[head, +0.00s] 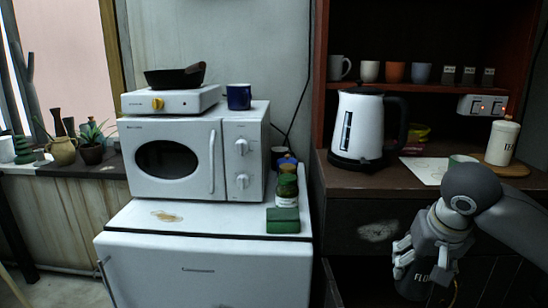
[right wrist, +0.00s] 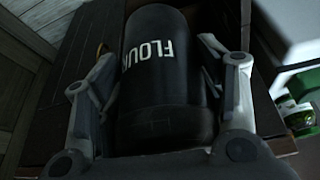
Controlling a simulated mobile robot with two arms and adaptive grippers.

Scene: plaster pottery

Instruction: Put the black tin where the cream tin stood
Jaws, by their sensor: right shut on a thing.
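My right gripper (head: 425,258) is at the lower right of the head view, in front of the dark wooden cabinet and below its counter top. It is shut on the black tin (head: 414,284), which has pale "FLOUR" lettering. In the right wrist view, the black tin (right wrist: 160,85) lies between the two fingers, one on each side. My left gripper is not in view.
A white kettle (head: 357,127) stands on the counter (head: 375,180), beside a white sheet (head: 424,171). Mugs, cups and small jars line the shelf above. A microwave (head: 170,158) stands on a white fridge (head: 205,245), with a green box (head: 283,221) at its front right.

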